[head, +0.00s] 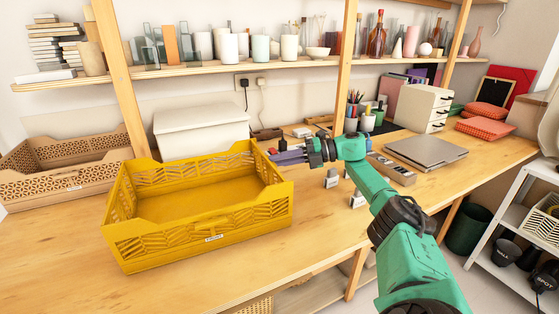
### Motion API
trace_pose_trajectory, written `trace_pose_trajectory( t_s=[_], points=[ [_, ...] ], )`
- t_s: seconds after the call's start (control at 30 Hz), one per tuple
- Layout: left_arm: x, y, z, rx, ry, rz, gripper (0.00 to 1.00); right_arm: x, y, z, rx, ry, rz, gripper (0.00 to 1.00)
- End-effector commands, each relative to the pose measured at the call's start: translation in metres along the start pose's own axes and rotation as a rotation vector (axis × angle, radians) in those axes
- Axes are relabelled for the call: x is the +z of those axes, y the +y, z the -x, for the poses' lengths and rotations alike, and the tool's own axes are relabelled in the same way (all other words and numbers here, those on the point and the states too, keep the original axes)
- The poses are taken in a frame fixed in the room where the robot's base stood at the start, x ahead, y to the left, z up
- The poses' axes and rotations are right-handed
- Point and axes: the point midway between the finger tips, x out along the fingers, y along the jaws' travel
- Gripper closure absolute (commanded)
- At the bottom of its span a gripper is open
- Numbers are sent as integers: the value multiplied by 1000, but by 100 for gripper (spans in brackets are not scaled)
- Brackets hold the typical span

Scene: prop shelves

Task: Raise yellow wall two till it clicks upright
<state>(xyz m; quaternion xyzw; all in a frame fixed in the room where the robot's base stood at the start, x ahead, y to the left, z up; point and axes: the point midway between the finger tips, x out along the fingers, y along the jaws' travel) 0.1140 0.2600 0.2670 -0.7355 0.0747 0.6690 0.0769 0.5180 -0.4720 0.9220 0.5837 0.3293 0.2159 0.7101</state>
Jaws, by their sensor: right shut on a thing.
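A yellow crate (205,240) stands on the wooden table with its slotted walls up around an empty floor. Its front wall bears a small white label that seems to read FRONT. The back wall (185,168) and left wall (122,203) look upright. The right wall (268,168) also stands up, but whether it is fully upright is hard to tell. No number marks which wall is wall two. My right gripper (274,155) is shut on the top of the right wall near the back right corner; its fingertips are small here. My left gripper is out of view.
A white lidded box (200,133) stands close behind the crate. A tan patterned crate (65,172) is to the left. Small grey blocks (332,178) and a grey laptop-like slab (425,151) lie to the right. Table in front of the crate is clear.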

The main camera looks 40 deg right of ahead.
Motion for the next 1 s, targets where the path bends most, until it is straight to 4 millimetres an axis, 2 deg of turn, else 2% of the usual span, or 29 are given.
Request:
trace_pose_trajectory(
  t_s=[0.03, 0.8, 0.83, 0.87, 0.9, 1.0],
  points=[
    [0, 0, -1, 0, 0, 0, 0, -3, -12, -3, -26, 13, -9, 100],
    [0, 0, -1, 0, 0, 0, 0, -4, -12, -4, -26, 15, -9, 100],
    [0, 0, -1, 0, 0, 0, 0, -4, -12, -4, -26, 15, -9, 75],
    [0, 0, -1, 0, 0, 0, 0, -4, -12, -4, -26, 15, -9, 64],
    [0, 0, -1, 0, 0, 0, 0, -4, -11, -4, -26, 15, -8, 57],
    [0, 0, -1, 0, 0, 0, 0, -3, -10, -3, -23, 12, -7, 57]
  ],
)
